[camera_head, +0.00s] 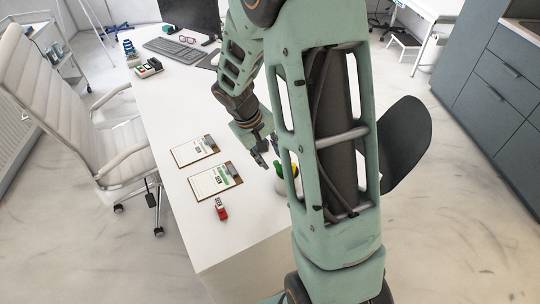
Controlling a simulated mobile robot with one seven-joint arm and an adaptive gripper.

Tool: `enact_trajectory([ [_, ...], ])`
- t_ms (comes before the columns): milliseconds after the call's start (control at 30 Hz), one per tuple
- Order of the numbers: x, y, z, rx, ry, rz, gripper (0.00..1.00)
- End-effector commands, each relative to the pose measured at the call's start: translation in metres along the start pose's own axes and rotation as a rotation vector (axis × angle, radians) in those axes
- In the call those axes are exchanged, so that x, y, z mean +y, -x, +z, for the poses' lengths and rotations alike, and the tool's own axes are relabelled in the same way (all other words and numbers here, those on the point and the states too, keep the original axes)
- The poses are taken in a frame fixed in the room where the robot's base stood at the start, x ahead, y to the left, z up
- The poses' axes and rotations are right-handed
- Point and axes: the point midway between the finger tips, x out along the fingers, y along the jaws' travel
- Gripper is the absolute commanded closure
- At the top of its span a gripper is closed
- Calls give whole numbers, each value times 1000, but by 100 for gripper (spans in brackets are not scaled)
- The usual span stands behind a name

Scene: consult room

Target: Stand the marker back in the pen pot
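A light pen pot (281,184) stands on the white desk, close to its right edge. My arm hides much of it, and green and yellow items show at its mouth. I cannot make out which of these, if any, is the marker, and I see no marker lying on the bare desk. My gripper (268,156) is just above and left of the pot in the picture, pointing down. Its dark fingers look spread apart, and I see nothing between them.
On the white desk (240,238) lie two clipboards (194,150) (216,181) and a small red object (220,209). A keyboard (174,48), glasses (187,39) and a monitor (191,15) are at the back. A white chair (75,115) stands left, a dark chair (404,140) right.

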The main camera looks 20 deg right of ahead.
Motion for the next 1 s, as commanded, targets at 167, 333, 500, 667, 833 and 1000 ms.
enact_trajectory([
  [167,0,0,0,0,0,0,70],
  [333,1,4,0,0,0,0,70],
  [500,3,26,-2,6,-2,2,70],
  [667,2,63,-2,7,-2,1,70],
  [833,2,97,-1,5,0,1,70],
  [1000,2,118,-1,3,-1,1,70],
])
